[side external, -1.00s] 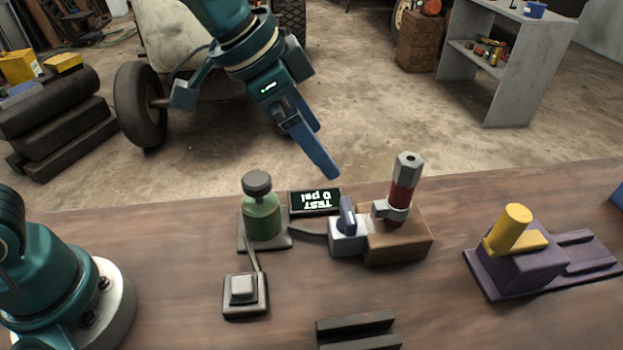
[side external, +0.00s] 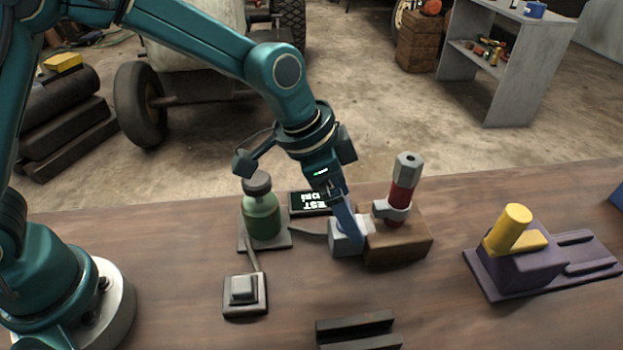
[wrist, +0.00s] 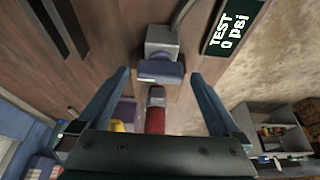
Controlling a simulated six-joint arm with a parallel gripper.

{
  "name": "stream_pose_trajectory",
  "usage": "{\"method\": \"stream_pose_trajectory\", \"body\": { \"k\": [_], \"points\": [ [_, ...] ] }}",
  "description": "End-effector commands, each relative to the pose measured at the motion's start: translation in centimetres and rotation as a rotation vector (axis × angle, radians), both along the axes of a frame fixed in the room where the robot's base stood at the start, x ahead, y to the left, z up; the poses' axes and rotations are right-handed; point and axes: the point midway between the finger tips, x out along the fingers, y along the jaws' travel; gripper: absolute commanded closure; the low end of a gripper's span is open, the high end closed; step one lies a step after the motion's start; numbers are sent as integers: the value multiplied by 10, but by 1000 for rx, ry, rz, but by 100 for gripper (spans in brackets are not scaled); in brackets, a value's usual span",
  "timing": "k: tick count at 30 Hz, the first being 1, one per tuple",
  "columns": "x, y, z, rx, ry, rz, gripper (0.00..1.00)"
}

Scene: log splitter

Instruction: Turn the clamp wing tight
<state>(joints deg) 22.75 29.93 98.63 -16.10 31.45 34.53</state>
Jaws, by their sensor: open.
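The clamp wing (wrist: 160,71) is a dark blue-grey handle on a small grey block (wrist: 162,38). In the wrist view it lies between the two fingers of my gripper (wrist: 161,76), with a gap on each side. In the side view my gripper (side external: 357,236) is down at the grey block (side external: 345,245) and hides most of the wing. My gripper is open and holds nothing. The grey block sits against a brown block (side external: 405,247) that bears an upright red cylinder (side external: 402,190) with a grey hex top.
A green bottle (side external: 263,215) with a dark knob stands left of the clamp. A display (side external: 310,202) reading "TEST 0 psi" is behind. A purple fixture with a yellow handle (side external: 515,228) is right.

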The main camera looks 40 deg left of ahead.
Motion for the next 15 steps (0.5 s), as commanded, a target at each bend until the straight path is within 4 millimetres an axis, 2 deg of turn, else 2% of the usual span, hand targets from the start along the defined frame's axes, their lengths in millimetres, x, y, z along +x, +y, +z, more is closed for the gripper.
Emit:
{"method": "stream_pose_trajectory", "body": {
  "k": [2, 3, 5, 6, 8, 9, 15],
  "points": [
    [0, 0, 0, 0, 0, 0, 0],
    [0, 0, 0, 0, 0, 0, 8],
    [0, 0, 0, 0, 0, 0, 31],
    [0, 0, 0, 0, 0, 0, 46],
    [0, 0, 0, 0, 0, 0, 69],
    [0, 0, 0, 0, 0, 0, 83],
    [0, 0, 0, 0, 0, -10, 83]
  ]
}}
